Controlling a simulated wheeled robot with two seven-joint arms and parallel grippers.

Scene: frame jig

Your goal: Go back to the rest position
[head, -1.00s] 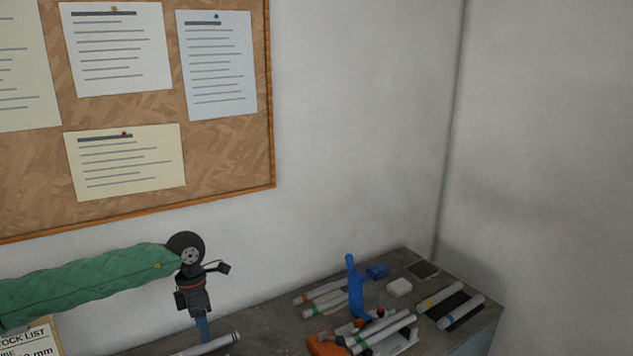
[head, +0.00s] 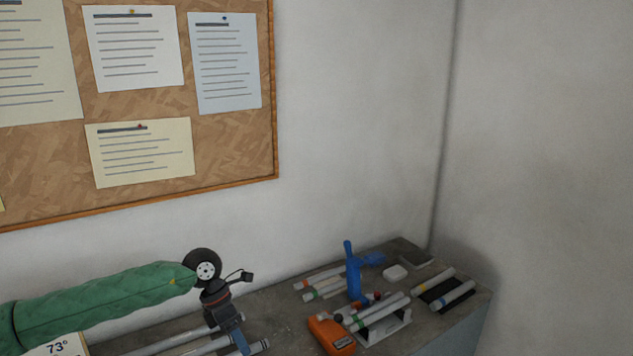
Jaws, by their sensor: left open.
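My left arm (head: 110,305), in a green sleeve, comes in from the left above the bench. Its gripper (head: 240,343) points down over the near left part of the bench, close to pale tubes (head: 185,340) lying there. I see no object held in it. The gripper is open; its blue-grey finger shows near the bottom edge, and the gap between the fingers is hard to make out. My right gripper is not in view.
The bench (head: 285,318) holds an orange device (head: 330,336), an upright blue tool (head: 354,282), a white holder (head: 388,330) with banded tubes, and a white block (head: 395,272). More tubes lie on a dark mat (head: 434,293) at right. A corkboard (head: 230,150) hangs behind.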

